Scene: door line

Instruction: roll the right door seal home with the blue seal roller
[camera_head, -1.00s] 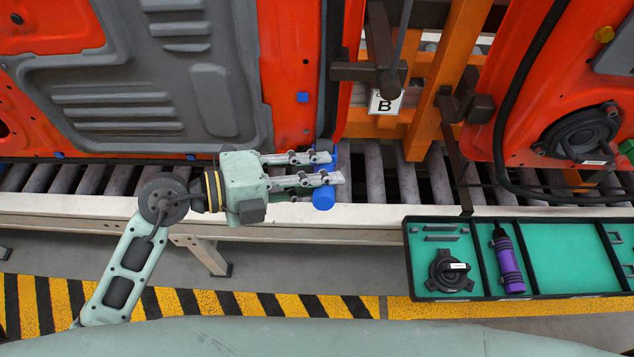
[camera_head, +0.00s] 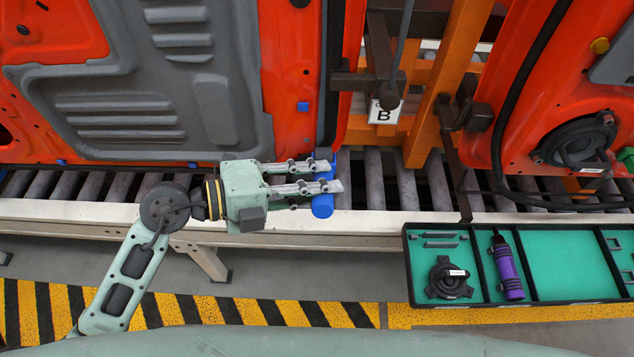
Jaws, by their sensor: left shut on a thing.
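The blue seal roller (camera_head: 322,206) is held between the two fingers of my left gripper (camera_head: 330,176). Its blue end sticks out below the lower finger, and a little blue shows at the upper fingertip. The roller is at the bottom right corner of the left door (camera_head: 290,80), by the lower end of the dark seal strip (camera_head: 332,85) on that door's right edge. I cannot tell whether it touches the strip. The right door (camera_head: 540,110) has a black seal (camera_head: 498,140) that runs down its left side and bends right along the bottom. My right gripper is out of view.
A roller conveyor (camera_head: 408,185) with a pale front rail (camera_head: 370,222) runs under the doors. A green-lined tray (camera_head: 575,265) holds a purple tool (camera_head: 507,268) and a black round part (camera_head: 448,278).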

